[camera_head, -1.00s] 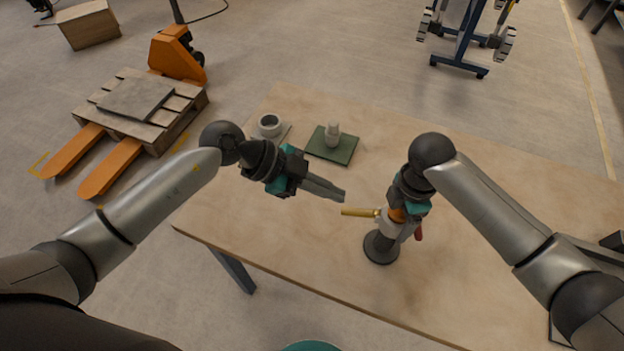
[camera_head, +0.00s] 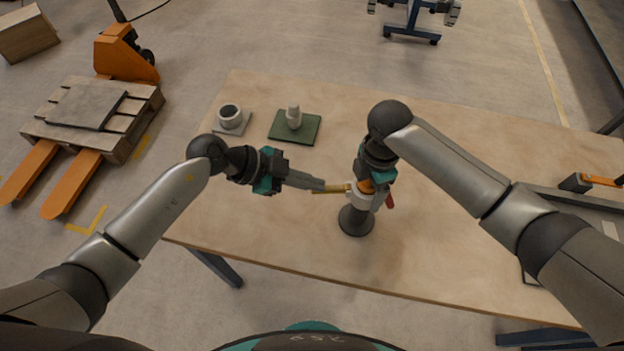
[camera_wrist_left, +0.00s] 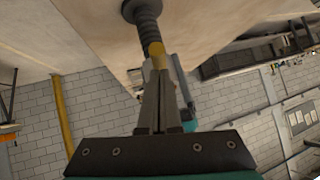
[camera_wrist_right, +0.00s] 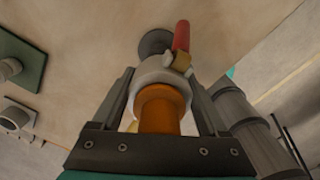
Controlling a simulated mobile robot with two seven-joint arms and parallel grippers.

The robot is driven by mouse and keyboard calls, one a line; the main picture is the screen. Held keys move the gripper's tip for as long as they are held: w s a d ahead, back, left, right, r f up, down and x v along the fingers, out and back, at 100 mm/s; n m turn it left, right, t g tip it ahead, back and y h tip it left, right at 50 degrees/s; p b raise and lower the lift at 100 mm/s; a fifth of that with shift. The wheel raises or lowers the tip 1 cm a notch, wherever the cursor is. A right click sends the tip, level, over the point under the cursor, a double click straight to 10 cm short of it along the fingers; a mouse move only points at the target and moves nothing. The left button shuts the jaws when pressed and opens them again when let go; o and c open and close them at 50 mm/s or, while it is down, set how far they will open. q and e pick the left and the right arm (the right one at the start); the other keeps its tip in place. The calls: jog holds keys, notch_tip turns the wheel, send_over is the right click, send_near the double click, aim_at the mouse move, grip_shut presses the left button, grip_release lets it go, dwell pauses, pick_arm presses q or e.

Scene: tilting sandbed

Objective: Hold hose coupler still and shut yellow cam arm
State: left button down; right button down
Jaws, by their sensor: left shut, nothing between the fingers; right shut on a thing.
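The hose coupler (camera_head: 358,200) is a pale collar with an orange part on a dark round-footed stand (camera_head: 356,222). In the right wrist view the pale collar (camera_wrist_right: 150,72) and orange part (camera_wrist_right: 160,110) lie between my right gripper's fingers. My right gripper (camera_head: 370,186) is shut on the coupler. The yellow cam arm (camera_head: 333,188) sticks out sideways to the left. A red cam arm (camera_head: 390,201) lies down along the right side. My left gripper (camera_head: 321,185) is shut and empty, its fingertips at the yellow arm's outer end; I cannot tell whether they touch.
On the wooden table (camera_head: 270,240), a green mat (camera_head: 310,132) with a pale fitting (camera_head: 294,116) and a grey plate (camera_head: 238,128) with a round cup-like part (camera_head: 230,113) lie behind my left gripper. A grey frame (camera_head: 560,195) is at right. The front left of the table is clear.

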pick_arm(q)
jog(key=shift+f, duration=0.2)
jog(key=shift+a+f+h, duration=0.15)
jog(key=shift+f+h, duration=0.1)
jog(key=shift+h, duration=0.35)
jog(key=shift+f, duration=0.15)
jog(key=shift+a+f+h, duration=0.2)
jog(key=shift+f+h, duration=0.45)
jog(key=shift+h, duration=0.25)
jog(key=shift+d+f, duration=0.1)
jog(key=shift+f, duration=1.1)
jog(key=shift+d+f, duration=0.25)
jog(key=shift+f, duration=0.25)
jog(key=shift+d+f, duration=0.2)
jog(key=shift+f, duration=0.3)
jog(key=shift+r, duration=0.1)
jog(key=shift+r, duration=0.7)
